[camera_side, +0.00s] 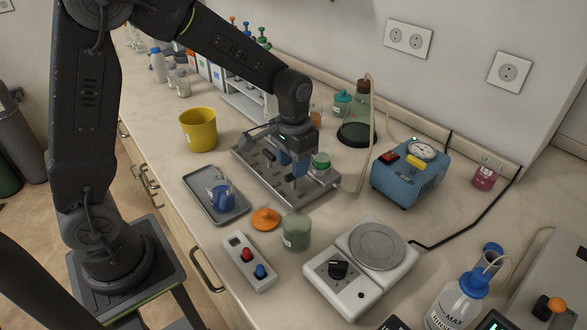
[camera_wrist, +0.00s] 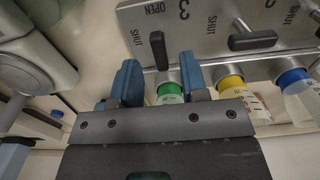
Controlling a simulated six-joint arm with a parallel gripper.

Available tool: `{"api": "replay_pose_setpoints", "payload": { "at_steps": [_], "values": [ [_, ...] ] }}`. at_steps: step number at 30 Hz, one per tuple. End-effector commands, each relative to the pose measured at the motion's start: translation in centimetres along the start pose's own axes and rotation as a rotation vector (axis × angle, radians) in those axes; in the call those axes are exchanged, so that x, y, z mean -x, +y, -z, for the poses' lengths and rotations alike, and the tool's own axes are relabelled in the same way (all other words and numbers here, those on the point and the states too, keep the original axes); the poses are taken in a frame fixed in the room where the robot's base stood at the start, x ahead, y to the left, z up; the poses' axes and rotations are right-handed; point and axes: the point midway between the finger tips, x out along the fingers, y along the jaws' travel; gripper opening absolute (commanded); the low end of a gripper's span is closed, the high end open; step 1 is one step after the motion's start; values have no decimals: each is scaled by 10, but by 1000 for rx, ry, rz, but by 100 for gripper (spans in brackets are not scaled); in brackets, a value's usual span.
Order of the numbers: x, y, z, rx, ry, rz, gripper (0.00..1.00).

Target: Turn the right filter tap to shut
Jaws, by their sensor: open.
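The filter manifold (camera_wrist: 200,45) is a grey metal block with black tap handles and OPEN and SHUT labels. In the wrist view, the tap handle at its left end (camera_wrist: 158,48) stands vertical, with its upper end toward OPEN and SHUT to its left. My gripper (camera_wrist: 159,64) is open, its blue fingers on either side of this handle, with gaps visible. Whether either finger touches it is unclear. The neighbouring tap handle (camera_wrist: 253,42) lies horizontal, toward its SHUT label. In the side view, my gripper (camera_side: 292,168) is low over the manifold (camera_side: 247,155), hiding this tap.
Green (camera_wrist: 170,88), yellow (camera_wrist: 231,83) and blue (camera_wrist: 292,77) collars sit below the manifold. A grey tray (camera_side: 205,205) with a blue-liquid beaker, a yellow bucket (camera_side: 198,130), a flask with tubing (camera_side: 357,132) and a blue pump (camera_side: 408,178) stand around it.

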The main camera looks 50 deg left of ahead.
Motion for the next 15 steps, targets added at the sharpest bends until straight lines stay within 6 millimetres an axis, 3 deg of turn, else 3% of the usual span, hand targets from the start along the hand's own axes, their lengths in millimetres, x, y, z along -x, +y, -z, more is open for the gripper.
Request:
{"api": "replay_pose_setpoints", "payload": {
  "at_steps": [6, 15],
  "values": [
    [-20, 0, 0, 0, -1, 0, 40],
    [-22, 0, 0, 0, 0, 0, 40]
  ]
}}
